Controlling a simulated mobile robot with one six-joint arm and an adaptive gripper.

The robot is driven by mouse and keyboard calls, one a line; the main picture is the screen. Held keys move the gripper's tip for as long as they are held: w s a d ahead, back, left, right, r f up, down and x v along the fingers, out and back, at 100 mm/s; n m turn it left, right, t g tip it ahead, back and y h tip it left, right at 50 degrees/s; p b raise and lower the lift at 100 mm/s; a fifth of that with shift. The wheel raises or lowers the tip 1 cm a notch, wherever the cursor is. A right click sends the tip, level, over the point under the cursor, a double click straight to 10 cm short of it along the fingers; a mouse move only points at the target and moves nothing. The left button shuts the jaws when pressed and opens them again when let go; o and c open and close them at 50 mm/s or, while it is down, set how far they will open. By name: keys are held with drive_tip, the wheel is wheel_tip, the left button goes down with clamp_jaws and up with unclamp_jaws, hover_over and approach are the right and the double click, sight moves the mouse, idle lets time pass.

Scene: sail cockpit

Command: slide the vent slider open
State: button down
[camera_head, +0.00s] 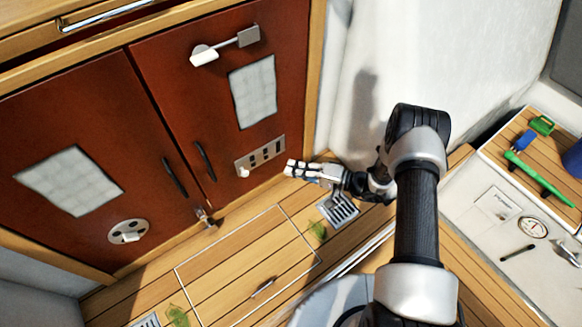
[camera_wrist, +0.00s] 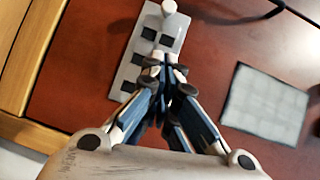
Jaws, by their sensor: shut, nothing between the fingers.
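The vent slider is a grey metal plate (camera_head: 260,155) with a row of dark square slots, low on the right red-brown door. A small white knob (camera_head: 244,172) sits at its left end. In the wrist view the plate (camera_wrist: 176,44) lies beyond the fingers, with the knob (camera_wrist: 169,7) at its far end. My gripper (camera_head: 290,168) is shut and empty, just right of and below the plate's right end. In the wrist view the fingertips (camera_wrist: 165,68) overlap the plate's near part. I cannot tell whether they touch it.
A white lever latch (camera_head: 205,55) and a pale panel (camera_head: 253,92) are higher on the door. Dark handles (camera_head: 205,162) flank the door seam. A round vent (camera_head: 128,232) is on the left door. A floor grate (camera_head: 338,209) lies below my gripper; a white wall stands right.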

drive_tip(key=b, duration=0.2)
approach(252, 162)
drive_tip(key=w+a, duration=0.2)
drive_tip(key=a, duration=0.1)
drive_tip(key=shift+s+a+f, duration=0.15)
drive_tip(key=shift+s+a, duration=0.15)
drive_tip(key=shift+a, duration=0.2)
drive_tip(key=shift+s+a+f, duration=0.15)
drive_tip(key=shift+s+a, duration=0.1)
drive_tip(key=shift+a, duration=0.25)
drive_tip(key=shift+s+a, duration=0.35)
drive_tip(key=shift+a, duration=0.3)
drive_tip(key=shift+s+a, duration=0.55)
drive_tip(key=shift+a, duration=0.2)
drive_tip(key=shift+f, duration=0.1)
drive_tip(key=w+d+b, duration=0.2)
drive_tip(key=d, duration=0.1)
drive_tip(key=shift+w+d+b, duration=0.1)
drive_tip(key=shift+d+b, duration=0.2)
drive_tip(key=p+v, duration=0.2)
drive_tip(key=v, duration=0.8)
drive_tip(key=shift+r+p, duration=0.4)
